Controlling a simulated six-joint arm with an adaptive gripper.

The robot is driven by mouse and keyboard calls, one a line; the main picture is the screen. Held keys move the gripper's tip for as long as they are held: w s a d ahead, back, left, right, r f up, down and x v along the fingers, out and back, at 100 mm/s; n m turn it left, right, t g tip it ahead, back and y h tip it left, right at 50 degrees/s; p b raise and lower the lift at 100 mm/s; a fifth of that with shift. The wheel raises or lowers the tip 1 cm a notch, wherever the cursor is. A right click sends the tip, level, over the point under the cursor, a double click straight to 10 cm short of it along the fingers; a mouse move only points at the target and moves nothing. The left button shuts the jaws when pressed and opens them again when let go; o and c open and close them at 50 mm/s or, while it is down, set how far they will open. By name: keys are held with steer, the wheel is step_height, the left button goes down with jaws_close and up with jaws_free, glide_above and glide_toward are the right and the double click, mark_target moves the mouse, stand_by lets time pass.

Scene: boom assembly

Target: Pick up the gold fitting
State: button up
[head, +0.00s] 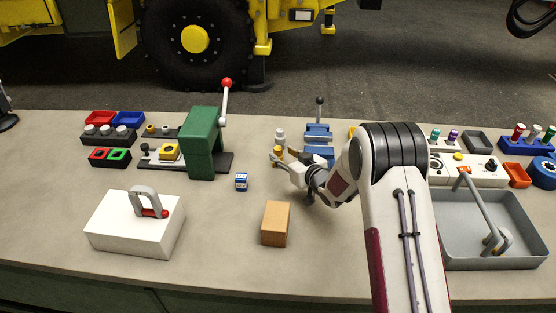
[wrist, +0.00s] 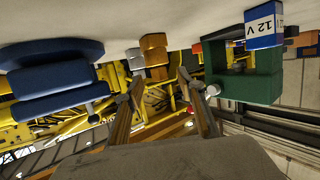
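The gold fitting (head: 278,151) stands on the bench left of the blue vise (head: 318,143). In the wrist view, which is upside down, the gold fitting (wrist: 153,48) shows as stacked gold sections standing upright. My gripper (head: 283,159) is low over the bench, close to the fitting on its near side. In the wrist view my gripper (wrist: 159,80) is open, with its two fingers apart. The fitting lies ahead, between the fingertip lines, and nothing is held. A silver fitting (head: 280,134) stands just behind the gold one.
A green press (head: 203,145) stands to the left, with a blue-and-white 12 V block (head: 241,182) by its base. An orange-brown block (head: 275,223) and a white box with a handle (head: 118,226) are nearer. A grey tray (head: 470,263) stands right.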

mark_target(280, 151)
steer(key=shift+x, duration=2.3)
steer(key=shift+r, duration=0.1)
steer(key=shift+r, duration=0.1)
jaws_close()
